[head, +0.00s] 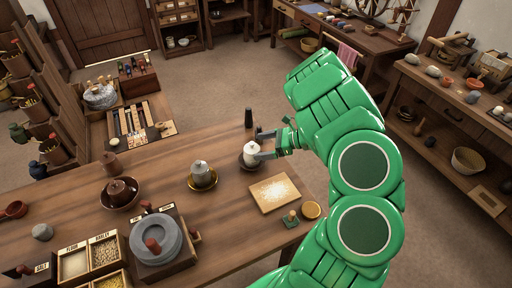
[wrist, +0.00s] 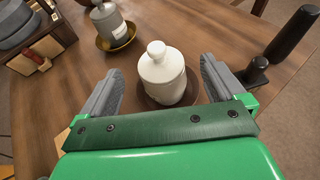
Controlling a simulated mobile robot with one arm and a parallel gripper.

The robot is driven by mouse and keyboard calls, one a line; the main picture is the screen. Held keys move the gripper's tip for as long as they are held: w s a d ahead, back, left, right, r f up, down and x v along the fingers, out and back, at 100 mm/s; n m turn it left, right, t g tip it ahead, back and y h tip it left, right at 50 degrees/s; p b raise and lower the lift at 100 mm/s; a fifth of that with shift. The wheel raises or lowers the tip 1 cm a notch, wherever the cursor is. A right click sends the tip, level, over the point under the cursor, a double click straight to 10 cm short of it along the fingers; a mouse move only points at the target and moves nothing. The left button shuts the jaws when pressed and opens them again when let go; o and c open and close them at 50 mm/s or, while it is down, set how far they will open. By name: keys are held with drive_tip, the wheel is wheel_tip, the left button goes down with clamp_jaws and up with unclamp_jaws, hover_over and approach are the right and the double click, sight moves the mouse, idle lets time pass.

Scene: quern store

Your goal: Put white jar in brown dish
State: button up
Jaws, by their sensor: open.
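The white jar (head: 251,148) with a knobbed lid stands upright in the dark brown dish (head: 243,164) near the far right part of the wooden table. In the wrist view the white jar (wrist: 162,78) is in the middle, and the dish (wrist: 190,92) shows around its lower part. My gripper (head: 263,145) is open, with one finger on each side of the jar. In the wrist view a gap shows between the jar and each finger of my gripper (wrist: 158,70). The near side of the dish is partly hidden by my gripper.
A grey jar (head: 201,170) stands in a yellow dish (head: 203,185) to the left. A dark upright cylinder (head: 248,118) stands close behind the dish. A board (head: 274,193) lies in front. A brown pot (head: 119,190), a quern (head: 155,240) and grain boxes (head: 105,250) are farther left.

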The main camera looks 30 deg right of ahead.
drive_tip(key=v, duration=0.7)
